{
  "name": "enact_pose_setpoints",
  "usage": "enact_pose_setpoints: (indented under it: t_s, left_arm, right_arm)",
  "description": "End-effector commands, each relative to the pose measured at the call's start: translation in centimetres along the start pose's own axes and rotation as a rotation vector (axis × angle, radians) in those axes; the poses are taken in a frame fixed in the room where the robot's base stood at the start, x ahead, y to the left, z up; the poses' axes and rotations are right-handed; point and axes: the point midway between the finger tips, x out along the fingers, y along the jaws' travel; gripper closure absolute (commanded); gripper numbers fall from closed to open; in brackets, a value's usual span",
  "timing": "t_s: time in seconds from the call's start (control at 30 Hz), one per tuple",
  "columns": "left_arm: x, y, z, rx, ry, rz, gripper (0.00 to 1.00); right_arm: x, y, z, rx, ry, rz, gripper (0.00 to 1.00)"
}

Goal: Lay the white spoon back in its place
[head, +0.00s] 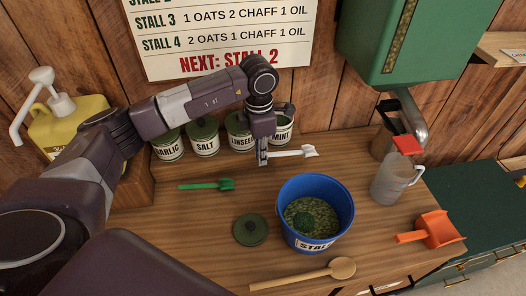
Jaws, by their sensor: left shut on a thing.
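My left gripper (263,157) reaches in from the left and is shut on the white spoon (294,153). The spoon lies roughly level in it, with its scoop end pointing right. It is in front of the linseed tin (239,132) and the mint tin (282,130), and seems to be held above the wooden counter (215,210). The gripper partly hides the mint tin. My right gripper is not in view.
A green spoon (205,185) and a green lid (250,230) lie on the counter. A blue bucket (290,190) of feed stands at centre, with a wooden spoon (305,275) in front. A clear jug (391,181) and an orange scoop (437,230) are at right.

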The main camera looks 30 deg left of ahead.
Motion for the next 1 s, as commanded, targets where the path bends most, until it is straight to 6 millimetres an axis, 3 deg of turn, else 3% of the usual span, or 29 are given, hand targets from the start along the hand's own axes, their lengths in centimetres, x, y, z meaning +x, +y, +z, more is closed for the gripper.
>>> enact_pose_setpoints:
  t_s: [0.37, 1.0]
  left_arm:
    - [2.0, 0.2, -0.1, -0.037, 0.002, 0.002, 1.0]
    - [8.2, 0.2, -0.2, -0.034, 0.0, 0.002, 1.0]
  right_arm:
    - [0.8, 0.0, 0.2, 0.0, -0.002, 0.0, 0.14]
    - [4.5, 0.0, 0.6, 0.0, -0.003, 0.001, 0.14]
